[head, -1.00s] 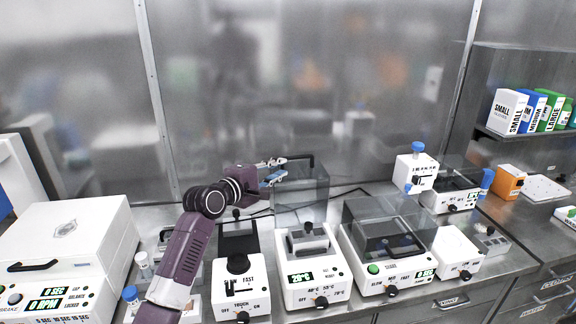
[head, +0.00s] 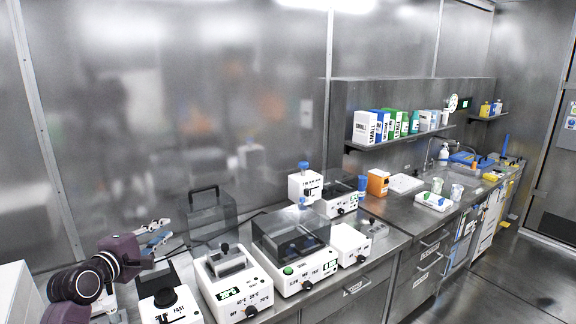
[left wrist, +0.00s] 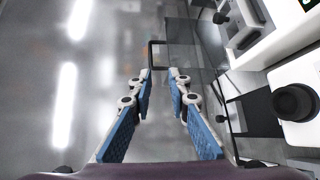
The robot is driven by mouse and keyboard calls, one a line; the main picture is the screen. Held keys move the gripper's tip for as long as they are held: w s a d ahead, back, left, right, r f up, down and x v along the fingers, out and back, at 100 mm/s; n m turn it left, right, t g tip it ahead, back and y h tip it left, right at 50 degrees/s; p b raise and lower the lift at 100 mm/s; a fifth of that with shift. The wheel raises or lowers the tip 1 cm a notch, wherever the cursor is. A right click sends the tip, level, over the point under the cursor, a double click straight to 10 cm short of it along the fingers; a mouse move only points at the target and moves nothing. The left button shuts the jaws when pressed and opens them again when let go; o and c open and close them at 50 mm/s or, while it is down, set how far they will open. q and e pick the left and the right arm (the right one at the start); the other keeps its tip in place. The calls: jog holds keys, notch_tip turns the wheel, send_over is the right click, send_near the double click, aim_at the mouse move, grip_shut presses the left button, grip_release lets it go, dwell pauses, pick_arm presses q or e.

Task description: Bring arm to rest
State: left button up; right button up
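My left gripper (head: 171,229) is at the lower left in the head view, on my purple arm. Its two blue-padded fingers stand apart with nothing between them, and it also shows open in the left wrist view (left wrist: 161,74). A clear box-shaped cover (head: 213,222) with a black handle (head: 203,189) stands just right of the fingertips, apart from them. In the left wrist view the handle (left wrist: 151,54) lies beyond the fingertips. My right arm and gripper are not in view.
A white heater block device (head: 235,285), a clear-lidded shaker (head: 300,262) and other small devices line the steel bench. An orange box (head: 378,183) stands farther back. A shelf (head: 400,139) with boxes hangs on the wall. Open floor (head: 500,275) lies at right.

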pick_arm(q)
jog(key=s+d+f+m+g, duration=0.3)
jog(key=s+d+f+m, duration=0.2)
jog(key=s+f, duration=0.5)
jog(key=s+d+f+m+g, duration=0.3)
jog(key=s+d+f+m, duration=0.3)
jog(key=f, duration=0.6)
jog(key=s+d+f+m+g+y, duration=0.1)
jog(key=s+f+m+g+y, duration=0.2)
jog(key=s, duration=1.2)
jog(key=s+d+f+m+g, duration=0.1)
jog(key=s+f+m+g, duration=0.3)
jog(key=s, duration=1.2)
notch_tip(320, 180, down, 28)
jog(key=s+r+m, duration=0.1)
jog(key=s+a+f+g, duration=0.1)
jog(key=s+f, duration=0.7)
jog(key=s+a+f, duration=0.2)
jog(key=s+f, duration=0.7)
jog(key=shift+s+a+g+b, duration=0.15)
jog(key=shift+a+g+b, duration=0.1)
jog(key=shift+g+b, duration=0.2)
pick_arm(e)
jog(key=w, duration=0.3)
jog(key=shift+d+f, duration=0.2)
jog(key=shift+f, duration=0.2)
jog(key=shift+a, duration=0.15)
